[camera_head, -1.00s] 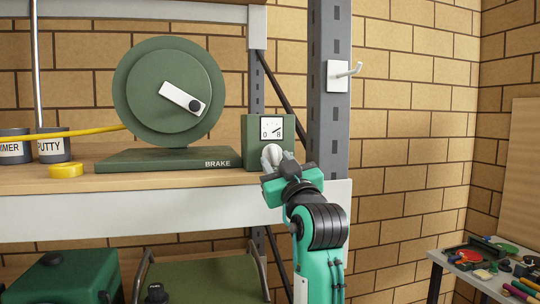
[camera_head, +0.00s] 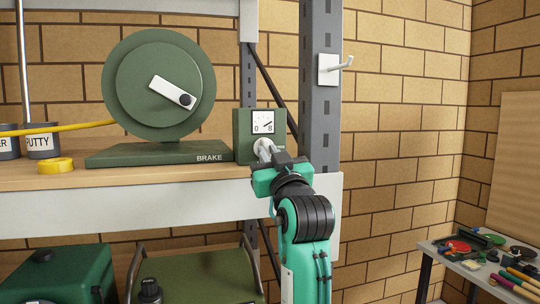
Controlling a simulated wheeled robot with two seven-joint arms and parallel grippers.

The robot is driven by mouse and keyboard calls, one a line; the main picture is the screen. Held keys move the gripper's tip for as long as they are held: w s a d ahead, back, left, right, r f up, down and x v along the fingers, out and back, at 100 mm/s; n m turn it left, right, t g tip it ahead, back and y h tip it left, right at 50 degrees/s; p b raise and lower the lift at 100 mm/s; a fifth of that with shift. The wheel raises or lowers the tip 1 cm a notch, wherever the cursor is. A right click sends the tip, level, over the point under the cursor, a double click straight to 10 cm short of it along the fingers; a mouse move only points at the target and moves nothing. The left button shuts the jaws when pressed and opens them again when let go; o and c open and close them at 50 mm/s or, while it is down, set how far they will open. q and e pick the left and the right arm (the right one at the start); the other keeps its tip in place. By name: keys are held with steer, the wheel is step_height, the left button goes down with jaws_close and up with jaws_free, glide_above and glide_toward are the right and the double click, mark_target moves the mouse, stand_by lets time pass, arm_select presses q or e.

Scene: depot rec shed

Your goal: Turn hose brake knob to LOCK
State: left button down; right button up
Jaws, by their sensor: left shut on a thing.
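The green hose reel (camera_head: 120,90) stands on the shelf, on a green base (camera_head: 140,156) lettered BRAKE. To its right is a green brake box (camera_head: 243,135) with a white dial (camera_head: 263,122) marked 0 and 8. The pale brake knob (camera_head: 262,145) is on the box's front below the dial. My left gripper (camera_head: 268,152) is shut on the knob, and its fingers and body cover part of it. The knob's exact angle and any LOCK mark cannot be made out. My right gripper is not in view.
A grey upright (camera_head: 321,90) with a white hook (camera_head: 328,69) stands right of the box. A yellow tape roll (camera_head: 54,165) and a PUTTY tin (camera_head: 42,143) are on the shelf's left. A green case (camera_head: 60,275) is below. A cluttered table (camera_head: 440,253) stands at right.

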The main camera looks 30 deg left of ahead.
arm_select(q)
steer(key=shift+m+t+h, duration=0.3)
steer(key=shift+m+t, duration=0.2)
steer(key=shift+m, duration=0.5)
steer(key=c, duration=1.4)
jaws_free()
steer(key=shift+c, duration=0.2)
steer(key=shift+a, duration=0.1)
